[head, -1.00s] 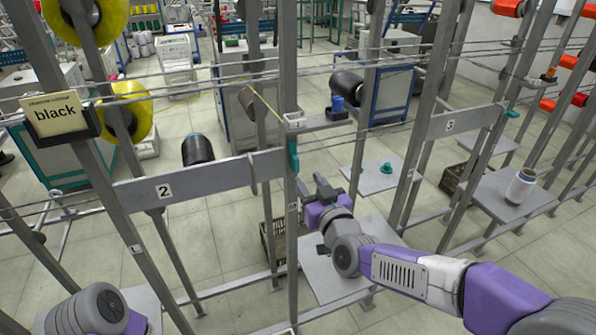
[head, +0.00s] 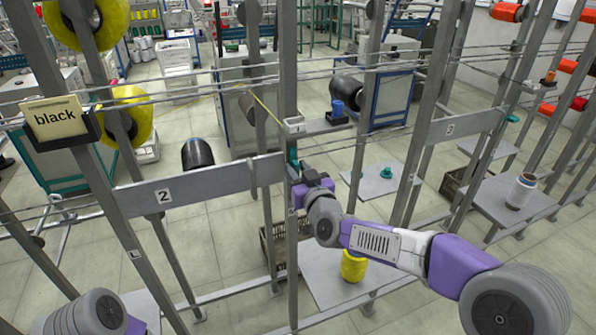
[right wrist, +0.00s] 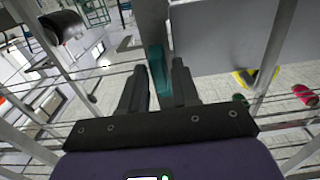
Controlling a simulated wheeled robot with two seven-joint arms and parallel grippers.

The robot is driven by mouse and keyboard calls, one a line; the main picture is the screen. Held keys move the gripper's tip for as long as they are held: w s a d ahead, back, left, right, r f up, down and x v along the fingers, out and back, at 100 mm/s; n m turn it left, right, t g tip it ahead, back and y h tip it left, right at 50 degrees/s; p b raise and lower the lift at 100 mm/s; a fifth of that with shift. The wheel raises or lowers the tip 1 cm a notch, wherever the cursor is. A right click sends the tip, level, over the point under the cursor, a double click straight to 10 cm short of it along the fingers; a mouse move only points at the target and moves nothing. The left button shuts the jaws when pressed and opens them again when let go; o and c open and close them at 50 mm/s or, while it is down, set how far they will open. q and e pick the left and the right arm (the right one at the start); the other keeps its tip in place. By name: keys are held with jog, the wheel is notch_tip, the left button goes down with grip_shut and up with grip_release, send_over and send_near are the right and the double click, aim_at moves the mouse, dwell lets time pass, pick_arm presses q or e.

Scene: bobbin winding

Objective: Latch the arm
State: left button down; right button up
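A teal lever (head: 292,152) sits on the grey upright post beside the number 1 plate (head: 296,126). My right gripper (head: 300,180) is at this post, just below and against the visible part of the lever, and hides its lower part. In the right wrist view, the teal lever (right wrist: 158,72) shows between the two dark fingers of the right gripper (right wrist: 160,75). The fingers stand apart; I cannot tell whether they touch it. At the bottom left only part of my left arm shows; its gripper is out of view. I cannot tell which part is the arm to latch.
A blue bobbin (head: 338,106) stands on a bracket right of the post. A yellow spool (head: 352,265) stands on a low grey shelf (head: 325,270) below my right arm. Thin wires cross the frame.

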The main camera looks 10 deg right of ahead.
grip_shut()
jog(key=shift+a+n, duration=0.1)
jog(key=shift+n, duration=0.3)
jog(key=n, duration=0.5)
jog(key=n+p, duration=0.1)
jog(key=n, duration=0.5)
jog(key=a+f+n+p, duration=0.1)
jog(key=n, duration=0.5)
jog(key=shift+s+f, duration=0.1)
jog(key=shift+s, duration=0.05)
dwell(0.4)
